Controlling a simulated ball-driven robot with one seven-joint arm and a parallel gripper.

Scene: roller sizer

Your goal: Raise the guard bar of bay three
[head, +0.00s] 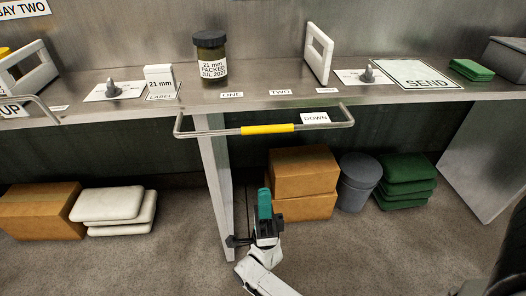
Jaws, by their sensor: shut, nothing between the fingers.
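A metal guard bar (200,131) with a yellow grip (267,129) runs across the bench front in the middle of the head view. It sits low, in front of the bench edge, with a "DOWN" label (315,118) behind its right part. My gripper (264,196) is below the bar, near the yellow grip and apart from it. Its teal fingers point up and are shut with nothing between them. A "BAY TWO" sign (22,9) shows at the top left. No bay three sign is in view.
A dark jar (210,55) labelled "21 mm" stands on the bench above the bar. White upright frames (318,52) and a "SEND" plate (425,73) are on the bench. Below are cardboard boxes (304,172), a grey bin (358,181) and green packs (406,181). A bench leg (215,180) stands left of my gripper.

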